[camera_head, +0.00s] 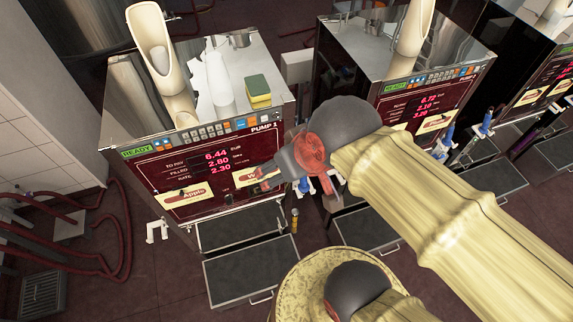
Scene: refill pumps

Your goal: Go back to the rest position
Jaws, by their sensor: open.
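My arm reaches in from the right, clad in a pale yellow cover. Its end, my gripper (264,180), is in front of the right part of Pump 1 (215,172), close to its right-hand label. My gripper is open, and I see nothing held in it. It hides part of that label. Pump 1 shows a green READY sign, 6.44, 2.80 and 2.30, and a left label that seems to read "Apple" (193,196). A blue nozzle (303,185) shows just below my wrist. I cannot tell whether my gripper touches the panel.
A yellow-green sponge (258,91) and a white bottle (221,88) stand on Pump 1. A second pump (418,105) stands to the right, partly behind my arm, with another beyond. Trays (250,270) jut out below. Red hoses (122,235) lie at left.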

